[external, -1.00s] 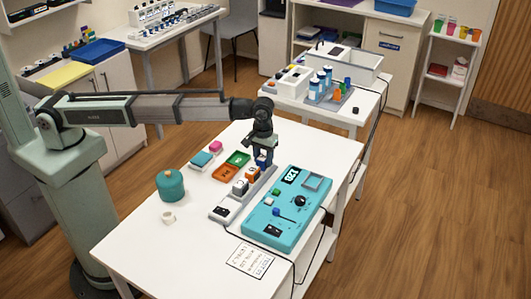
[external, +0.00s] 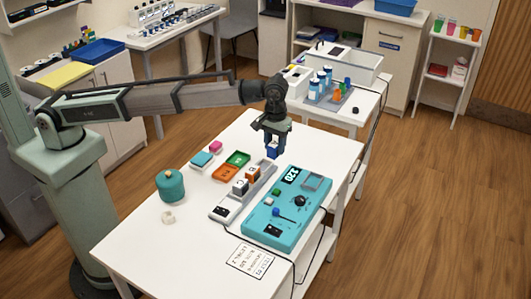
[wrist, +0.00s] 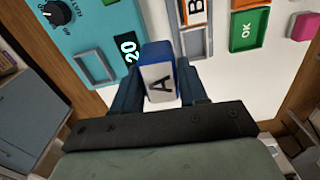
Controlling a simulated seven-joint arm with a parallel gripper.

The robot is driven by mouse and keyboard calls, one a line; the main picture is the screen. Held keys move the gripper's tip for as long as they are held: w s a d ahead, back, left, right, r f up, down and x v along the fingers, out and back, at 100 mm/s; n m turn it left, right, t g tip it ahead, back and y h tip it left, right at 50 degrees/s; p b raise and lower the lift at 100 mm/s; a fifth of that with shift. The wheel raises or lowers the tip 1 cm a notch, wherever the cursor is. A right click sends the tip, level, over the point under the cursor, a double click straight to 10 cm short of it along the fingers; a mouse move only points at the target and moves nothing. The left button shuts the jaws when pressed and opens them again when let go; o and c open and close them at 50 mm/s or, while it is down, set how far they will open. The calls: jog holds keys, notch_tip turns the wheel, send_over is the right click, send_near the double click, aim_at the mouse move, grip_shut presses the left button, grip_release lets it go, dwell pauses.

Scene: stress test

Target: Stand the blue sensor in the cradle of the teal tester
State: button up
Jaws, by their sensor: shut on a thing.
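My gripper (external: 273,142) is shut on the blue sensor (external: 272,152), above the far end of the grey rack (external: 225,210). In the wrist view the blue sensor (wrist: 157,52) sits between the fingers, with a white face marked A toward the camera. The teal tester (external: 258,222) lies on the table to the right of the rack. Its square grey-framed cradle (external: 312,182) is at its far end, beside the 120 display, and looks empty. In the wrist view the cradle (wrist: 95,68) is left of the sensor.
Blocks marked C (external: 240,187) and B (external: 254,175) stand in the rack. An orange tray (external: 225,173) and a green OK tray (external: 238,159) lie left of it. A cable runs along the table's right edge.

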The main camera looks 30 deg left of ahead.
jog(key=w+d+r, duration=0.2)
jog(key=d+r, duration=0.1)
jog(key=d, duration=1.1)
jog(key=shift+n, duration=0.4)
jog(key=shift+s+a+f, duration=0.1)
jog(key=shift+a+f, duration=0.05)
jog(key=shift+f, duration=5.1)
jog(key=shift+f, duration=0.1)
jog(key=o, duration=1.1)
notch_tip(320, 180, up, 12)
